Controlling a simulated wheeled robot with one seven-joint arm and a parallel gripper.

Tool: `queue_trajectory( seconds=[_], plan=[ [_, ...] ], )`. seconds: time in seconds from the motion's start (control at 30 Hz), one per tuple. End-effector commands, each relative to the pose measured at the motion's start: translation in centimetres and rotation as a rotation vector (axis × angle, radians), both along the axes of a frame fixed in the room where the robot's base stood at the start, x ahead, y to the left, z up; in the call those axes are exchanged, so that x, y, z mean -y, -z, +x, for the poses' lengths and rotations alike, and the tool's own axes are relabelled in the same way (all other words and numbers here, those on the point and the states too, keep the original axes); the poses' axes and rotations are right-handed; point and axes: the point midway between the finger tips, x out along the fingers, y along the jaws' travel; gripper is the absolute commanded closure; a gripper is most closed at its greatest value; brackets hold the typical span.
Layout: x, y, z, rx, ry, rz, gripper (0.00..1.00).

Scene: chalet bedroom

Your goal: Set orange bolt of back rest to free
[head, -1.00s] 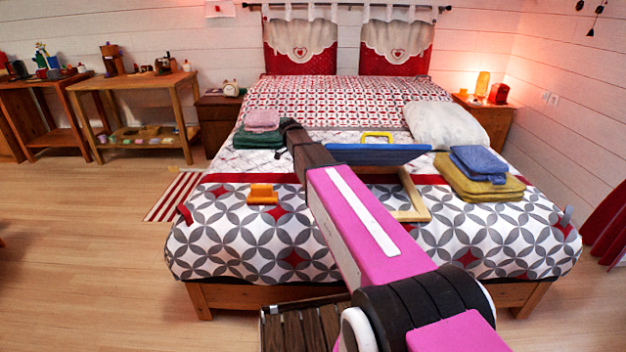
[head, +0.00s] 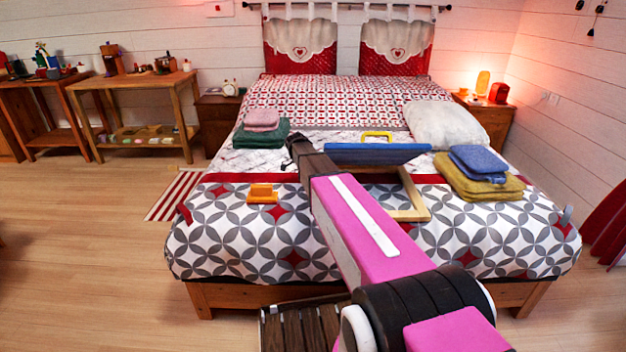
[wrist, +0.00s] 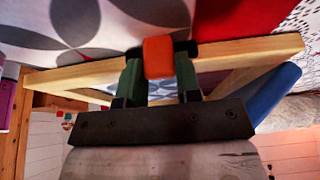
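The back rest lies on the bed, with a blue panel (head: 375,154), a yellow handle (head: 376,136) and a pale wooden frame (head: 412,208). In the wrist view its wooden frame (wrist: 75,80) crosses the picture, with the blue panel (wrist: 270,97) at right. The orange bolt (wrist: 158,57) shows at the frame between the fingertips of my gripper (wrist: 160,62). The green fingers stand on both sides of the bolt, close to it. I cannot tell whether they touch it. In the head view my arm hides the bolt and most of my gripper.
An orange piece (head: 262,193) lies on the bed left of my arm. Folded pink and green cloths (head: 260,130) lie behind it. Blue and yellow cloths (head: 480,180) and a white pillow (head: 445,125) lie at right.

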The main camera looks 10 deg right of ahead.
Motion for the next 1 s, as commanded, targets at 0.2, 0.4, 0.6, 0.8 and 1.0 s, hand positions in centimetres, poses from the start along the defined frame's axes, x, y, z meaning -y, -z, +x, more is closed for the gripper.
queue_trajectory(
  seconds=[0.2,0.4,0.6,0.8,1.0],
  plan=[
    [-0.2,0.0,-1.5,0.0,-0.001,0.0,1.0],
    [-0.9,-0.1,-5.2,0.0,-0.001,0.0,1.0],
    [-1.0,0.0,-5.4,-0.001,0.0,0.0,1.0],
    [-1.0,0.0,-5.4,-0.001,0.002,0.0,0.43],
    [-1.0,0.0,-5.3,-0.001,0.0,0.0,0.43]
  ],
)
